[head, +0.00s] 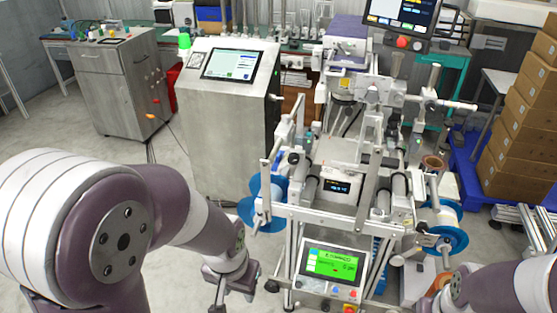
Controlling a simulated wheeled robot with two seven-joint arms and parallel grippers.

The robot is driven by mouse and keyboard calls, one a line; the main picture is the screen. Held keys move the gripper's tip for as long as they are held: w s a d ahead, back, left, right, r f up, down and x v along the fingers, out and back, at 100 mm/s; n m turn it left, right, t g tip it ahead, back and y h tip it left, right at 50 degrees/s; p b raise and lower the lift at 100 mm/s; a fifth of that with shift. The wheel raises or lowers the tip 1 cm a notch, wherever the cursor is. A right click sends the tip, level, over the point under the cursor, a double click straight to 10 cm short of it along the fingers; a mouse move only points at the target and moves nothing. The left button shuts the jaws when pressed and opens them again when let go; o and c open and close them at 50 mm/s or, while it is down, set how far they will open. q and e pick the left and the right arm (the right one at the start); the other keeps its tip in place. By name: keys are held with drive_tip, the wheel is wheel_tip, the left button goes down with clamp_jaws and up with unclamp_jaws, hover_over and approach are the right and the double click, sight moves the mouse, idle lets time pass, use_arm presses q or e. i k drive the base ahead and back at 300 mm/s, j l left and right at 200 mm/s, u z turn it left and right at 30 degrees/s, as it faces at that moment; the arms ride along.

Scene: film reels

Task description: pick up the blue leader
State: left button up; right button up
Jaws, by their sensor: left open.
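I cannot make out a separate blue leader. Blue shows on the left reel (264,203), a blue-rimmed disc with a white middle at the left side of the film machine (340,160). It also shows on the right reel (446,228), a blue disc around a pale roll at the machine's right side. My left gripper (231,287) points down, open and empty, low in front of the machine and below the left reel, apart from it. My right arm enters at the bottom right; its gripper does not show clearly.
A green-lit control panel (333,262) stands low at the machine's front, right of my left gripper. A grey cabinet with a screen (228,65) stands behind left. Stacked cardboard boxes (520,130) on a blue pallet are at the right.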

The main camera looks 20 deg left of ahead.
sight(278, 158)
drive_tip(key=i+j+u, duration=0.25)
drive_tip(key=u, duration=0.15)
drive_tip(key=i+j+u, duration=0.25)
drive_tip(key=j+u, duration=0.2)
drive_tip(key=i+j+u, duration=0.15)
drive_tip(key=i+u, duration=0.25)
drive_tip(key=i+j+u, duration=0.5)
drive_tip(key=i+u, duration=0.3)
drive_tip(key=i, duration=0.2)
drive_tip(key=i+z, duration=0.15)
drive_tip(key=z, duration=0.3)
drive_tip(key=i+z, duration=0.15)
drive_tip(key=z, duration=0.3)
drive_tip(key=i+z, duration=0.15)
drive_tip(key=z, duration=0.3)
drive_tip(key=i+j+z, duration=0.15)
drive_tip(key=z, duration=0.3)
drive_tip(key=i+l+z, duration=0.1)
drive_tip(key=i+z, duration=0.45)
drive_tip(key=z, duration=0.3)
drive_tip(key=i+z, duration=0.4)
drive_tip(key=i+j+z, duration=0.15)
drive_tip(key=z, duration=0.3)
drive_tip(key=i+j+z, duration=0.2)
drive_tip(key=j+z, duration=0.2)
